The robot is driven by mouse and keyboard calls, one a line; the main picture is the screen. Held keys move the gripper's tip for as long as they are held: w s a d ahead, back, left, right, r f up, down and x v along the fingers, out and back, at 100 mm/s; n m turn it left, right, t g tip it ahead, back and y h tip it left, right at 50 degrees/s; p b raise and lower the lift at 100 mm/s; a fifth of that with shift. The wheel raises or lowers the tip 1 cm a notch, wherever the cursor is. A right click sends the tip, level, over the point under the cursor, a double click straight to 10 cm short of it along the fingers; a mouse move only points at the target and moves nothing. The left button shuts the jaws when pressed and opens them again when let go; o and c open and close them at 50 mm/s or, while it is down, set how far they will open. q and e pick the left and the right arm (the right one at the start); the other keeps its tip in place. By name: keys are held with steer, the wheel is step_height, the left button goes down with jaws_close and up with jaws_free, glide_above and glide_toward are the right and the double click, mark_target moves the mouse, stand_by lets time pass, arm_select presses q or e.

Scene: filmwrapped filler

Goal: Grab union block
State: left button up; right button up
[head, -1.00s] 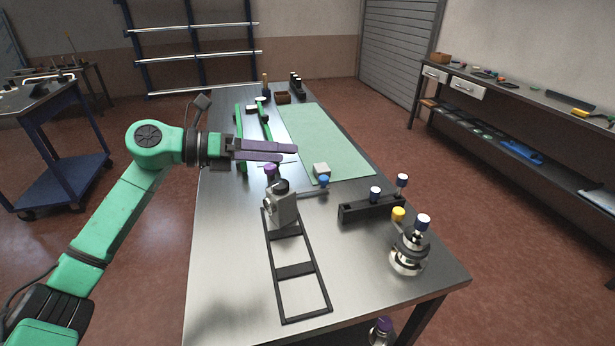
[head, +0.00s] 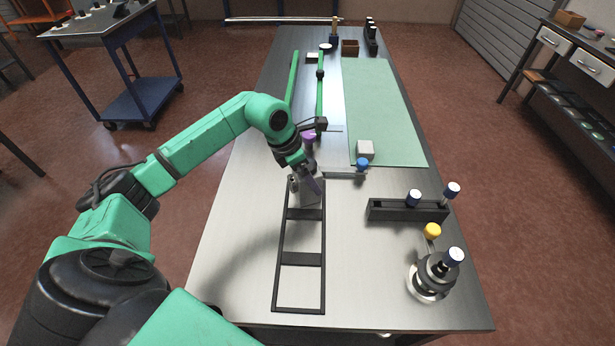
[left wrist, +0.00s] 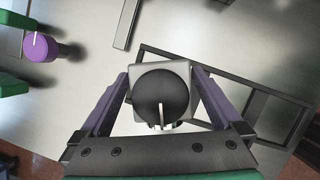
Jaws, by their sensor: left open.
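A grey block with a round black knob, which looks like the union block (head: 318,196), stands at the far end of a black open frame (head: 277,278) on the steel table. My left gripper (head: 306,180) points down over it and partly hides it in the head view. In the left wrist view the black knob and the grey block (left wrist: 181,70) lie between the two purple fingers of my left gripper (left wrist: 160,82). The fingers are open, one on each side of the block; whether they touch it I cannot tell. My right gripper is not in view.
Right of the block lie a small pale cube (head: 365,149) on a green mat (head: 385,100), a blue-knobbed rod (head: 345,174), a black rack (head: 390,211) and a metal valve piece (head: 425,284). Green rails (head: 320,95) and a purple knob (left wrist: 42,47) are close by.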

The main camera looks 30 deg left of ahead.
arm_select(q)
steer(key=shift+x, duration=0.95)
steer(key=c, duration=1.5)
steer(key=shift+r, duration=0.1)
jaws_close()
